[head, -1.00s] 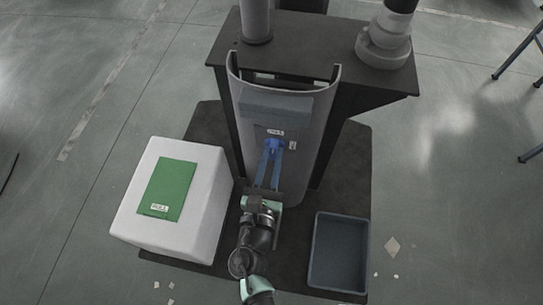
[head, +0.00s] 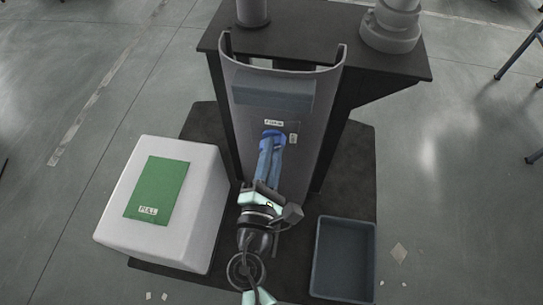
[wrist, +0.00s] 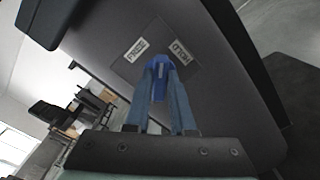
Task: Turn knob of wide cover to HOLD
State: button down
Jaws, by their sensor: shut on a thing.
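The wide cover (head: 240,150) is a curved grey panel on the front of the column stand. Its blue knob (head: 272,134) sits on a small dark plate, with a label above it and another, sideways, to its right. In the wrist view the labels read FREE (wrist: 137,49) and HOLD (wrist: 180,51). The knob (wrist: 160,68) there lies below and between them; its exact setting is hard to tell. My gripper (wrist: 159,88) has its two blue fingers closed on the knob's sides. In the head view my gripper (head: 269,152) reaches the knob from below, rolled to one side.
A white box with a green panel (head: 162,190) marked PULL stands at the left. An empty dark blue tray (head: 371,260) lies at the right on the dark mat. Grey cylinders (head: 390,28) stand on the black table (head: 310,25) above the cover.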

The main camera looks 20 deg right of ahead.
jog(key=m+b, duration=0.2)
jog(key=m, duration=0.1)
jog(key=m+b, duration=0.1)
jog(key=shift+f+m, duration=0.3)
jog(key=shift+m+b, duration=1.4)
jog(key=shift+m, duration=0.3)
jog(key=shift+r, duration=0.1)
jog(key=c, duration=0.8)
grip_release()
jog(key=shift+o, duration=0.2)
jog(key=b+v, duration=0.1)
jog(key=v, duration=1.2)
